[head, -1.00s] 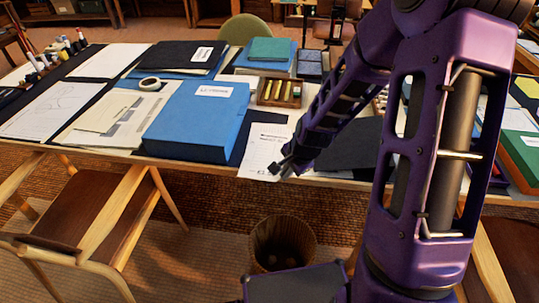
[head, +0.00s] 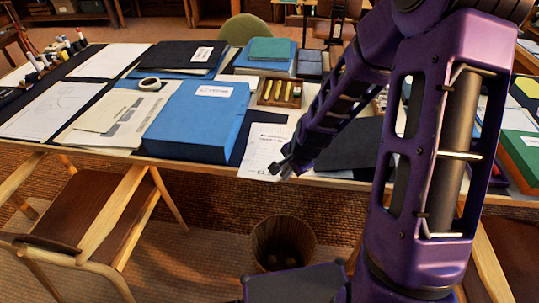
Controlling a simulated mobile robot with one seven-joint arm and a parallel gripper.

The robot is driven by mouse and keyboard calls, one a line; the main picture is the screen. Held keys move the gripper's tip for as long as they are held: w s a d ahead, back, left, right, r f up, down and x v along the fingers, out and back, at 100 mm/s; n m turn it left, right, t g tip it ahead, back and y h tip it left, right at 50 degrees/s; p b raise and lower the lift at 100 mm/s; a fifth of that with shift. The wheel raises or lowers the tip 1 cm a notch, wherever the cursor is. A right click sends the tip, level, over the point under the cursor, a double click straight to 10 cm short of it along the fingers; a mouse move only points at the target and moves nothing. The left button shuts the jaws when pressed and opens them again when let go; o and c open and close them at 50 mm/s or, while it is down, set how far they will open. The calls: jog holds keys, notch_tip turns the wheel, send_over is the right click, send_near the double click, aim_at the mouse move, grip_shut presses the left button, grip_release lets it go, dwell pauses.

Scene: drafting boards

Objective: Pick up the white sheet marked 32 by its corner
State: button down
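A white sheet (head: 262,147) with a few lines of dark print lies at the front edge of the table, right of the large blue box. Its print is too small to read, so I cannot tell whether it is marked 32. My gripper (head: 280,170) is at the sheet's lower right corner, by the table's front edge. The fingertips are small and dark, and I cannot tell whether they are open, shut or holding the corner. My forearm comes down from the upper right and may hide part of the sheet's right side.
A large blue box (head: 197,120) stands left of the sheet. A wooden tray (head: 279,103) with yellow items lies behind it. A dark sheet (head: 352,150) lies to the right. A waste bin (head: 283,243) stands on the floor below, and a wooden chair (head: 75,215) stands at the left.

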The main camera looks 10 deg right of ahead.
dwell(0.3)
notch_tip(320, 180, up, 8)
jog(key=p, duration=0.6)
jog(key=shift+f, duration=0.25)
dwell(0.5)
jog(key=shift+s, duration=0.1)
dwell(0.4)
